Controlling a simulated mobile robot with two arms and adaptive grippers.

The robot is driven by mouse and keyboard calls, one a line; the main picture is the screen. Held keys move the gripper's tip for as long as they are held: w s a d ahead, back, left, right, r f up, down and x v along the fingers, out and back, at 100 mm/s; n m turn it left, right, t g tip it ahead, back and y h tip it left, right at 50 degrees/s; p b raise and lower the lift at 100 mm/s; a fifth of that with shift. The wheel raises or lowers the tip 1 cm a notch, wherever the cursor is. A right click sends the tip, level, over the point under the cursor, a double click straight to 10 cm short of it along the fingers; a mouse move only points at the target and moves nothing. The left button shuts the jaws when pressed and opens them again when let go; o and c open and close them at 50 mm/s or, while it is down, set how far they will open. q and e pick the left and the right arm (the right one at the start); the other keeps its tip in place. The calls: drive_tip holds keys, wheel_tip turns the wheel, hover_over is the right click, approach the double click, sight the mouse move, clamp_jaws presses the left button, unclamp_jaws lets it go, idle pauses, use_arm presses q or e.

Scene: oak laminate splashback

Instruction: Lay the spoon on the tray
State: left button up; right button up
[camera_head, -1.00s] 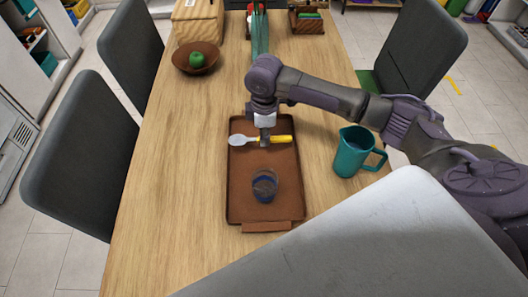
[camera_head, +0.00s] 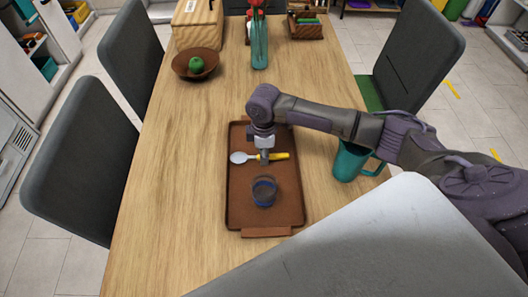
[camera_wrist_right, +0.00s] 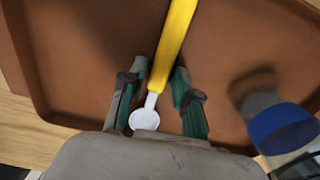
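The spoon (camera_head: 238,157) has a white bowl at the left and a yellow handle at the right. It is over the upper part of the brown tray (camera_head: 240,212), level. My right gripper (camera_head: 265,161) points down at its handle. The spoon's white bowl (camera_wrist_right: 145,119) shows between the fingers. I cannot tell whether the spoon touches the tray (camera_wrist_right: 90,50). My left gripper is out of view.
A bowl with a green apple (camera_head: 190,70) and a vase (camera_head: 259,48) are farther back.

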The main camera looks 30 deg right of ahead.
drive_tip(key=shift+o, duration=0.5)
drive_tip(key=shift+r, duration=0.3)
wheel_tip(320, 180, up, 12)
drive_tip(key=shift+f, duration=0.15)
